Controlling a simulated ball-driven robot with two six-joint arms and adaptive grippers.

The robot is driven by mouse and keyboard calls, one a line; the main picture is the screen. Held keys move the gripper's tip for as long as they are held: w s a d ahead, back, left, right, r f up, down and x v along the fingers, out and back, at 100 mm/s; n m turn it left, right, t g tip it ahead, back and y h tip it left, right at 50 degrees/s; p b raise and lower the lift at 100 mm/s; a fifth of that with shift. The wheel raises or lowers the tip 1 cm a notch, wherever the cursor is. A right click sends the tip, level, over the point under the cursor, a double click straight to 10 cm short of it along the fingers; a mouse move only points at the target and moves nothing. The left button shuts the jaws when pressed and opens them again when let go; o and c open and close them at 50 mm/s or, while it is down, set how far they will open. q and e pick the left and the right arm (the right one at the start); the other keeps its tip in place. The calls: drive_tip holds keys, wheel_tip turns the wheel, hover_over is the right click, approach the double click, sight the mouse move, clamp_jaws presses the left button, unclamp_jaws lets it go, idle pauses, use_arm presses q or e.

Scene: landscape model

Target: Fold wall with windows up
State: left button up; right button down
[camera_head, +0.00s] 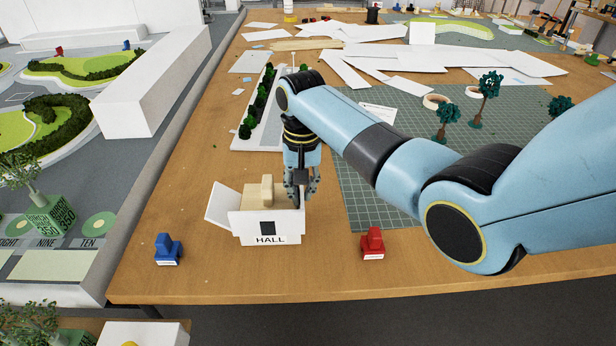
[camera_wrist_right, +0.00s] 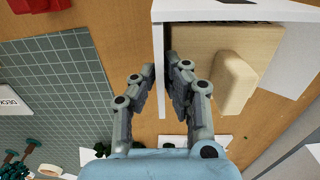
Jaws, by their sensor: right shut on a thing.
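The small white HALL model (camera_head: 283,226) stands near the table's front edge, with a dark square on its front wall. A white side wall (camera_head: 222,203) leans outward on its left. A pale wooden block (camera_head: 267,190) shows inside; it is also in the right wrist view (camera_wrist_right: 234,82). My right gripper (camera_head: 301,193) reaches down at the model's right side. In the right wrist view its fingers (camera_wrist_right: 160,82) are on either side of a thin, upright white wall (camera_wrist_right: 160,60), shut on it. I see no windows on this wall. My left gripper is out of view.
A blue block figure (camera_head: 167,250) stands left of the model and a red one (camera_head: 373,243) right of it. A green cutting mat (camera_head: 375,196) lies to the right. Behind is a white strip with bushes (camera_head: 262,110). White sheets (camera_head: 390,50) cover the far table.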

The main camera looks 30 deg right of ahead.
drive_tip(key=c, duration=1.4)
unclamp_jaws()
drive_tip(key=shift+d, duration=0.1)
drive_tip(key=shift+c, duration=0.2)
drive_tip(key=shift+r, duration=0.1)
wheel_tip(320, 180, up, 12)
